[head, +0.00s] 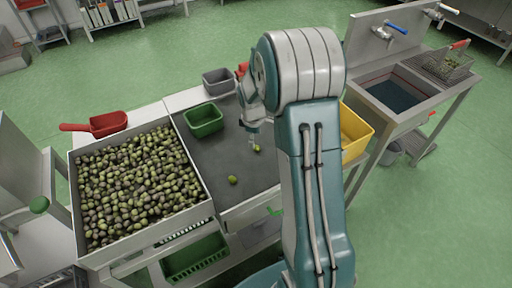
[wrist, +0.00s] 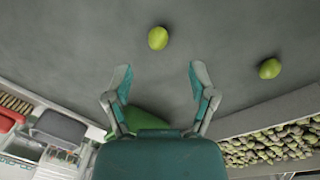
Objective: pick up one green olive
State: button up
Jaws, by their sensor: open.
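A green olive (head: 257,149) lies on the dark grey worktop (head: 222,152), just by the tips of my gripper (head: 252,136). In the wrist view, that olive (wrist: 158,38) is centred beyond the two spread fingertips of my gripper (wrist: 158,77), with nothing between them. A second green olive (head: 232,180) lies apart on the worktop, nearer the sorting bed; in the wrist view it (wrist: 270,68) is to the right. My arm partly hides the right side of the worktop.
A wide tray (head: 205,203) full of mixed olives stands at left. A green bin (head: 204,120) and a grey bin (head: 218,82) sit on the worktop's back side. A red scoop (head: 108,124) is behind the tray. A yellow bin (head: 355,132) is right of my arm.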

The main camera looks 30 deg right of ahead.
aim_at(256, 146)
jog(key=shift+w+d+f, duration=0.15)
jog(key=shift+d+f, duration=0.05)
jog(key=shift+f, duration=1.15)
jog(key=shift+w+d+f, duration=0.15)
jog(key=shift+f, duration=1.2)
jog(key=c, duration=0.8)
